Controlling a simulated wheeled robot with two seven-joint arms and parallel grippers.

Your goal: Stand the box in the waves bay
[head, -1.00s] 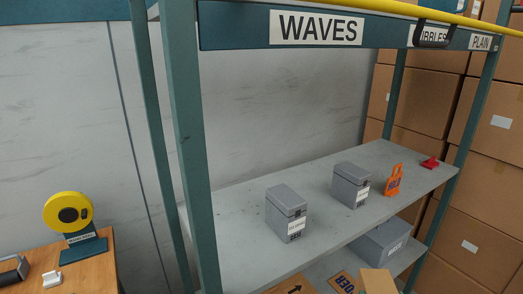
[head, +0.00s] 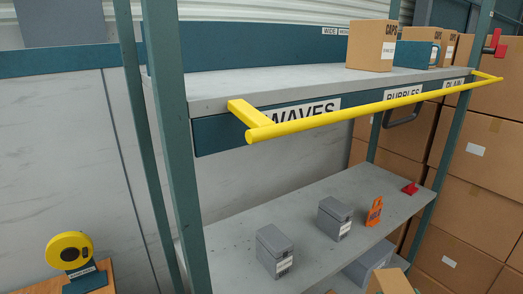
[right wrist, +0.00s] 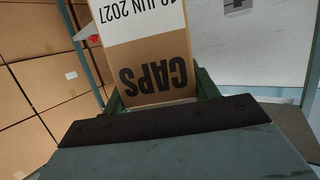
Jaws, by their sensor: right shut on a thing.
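In the right wrist view my right gripper (right wrist: 158,90) is shut on a brown cardboard box (right wrist: 152,62). The box has a white band dated JUN 2027 and the word CAPS upside down in the picture. A brown box top (head: 392,282) at the bottom edge of the head view may be this same box; I cannot be sure. The WAVES label (head: 302,112) is on the upper shelf's front beam, partly covered by a yellow bar. The upper shelf (head: 235,92) is bare above this label. My left gripper is not in view.
A yellow bar (head: 375,108) runs along the front of the upper shelf. CAPS boxes (head: 371,46) stand further right on it. Grey boxes (head: 275,250), an orange tag (head: 374,211) and a red item (head: 410,188) are on the shelf below. A green upright (head: 168,150) stands at left.

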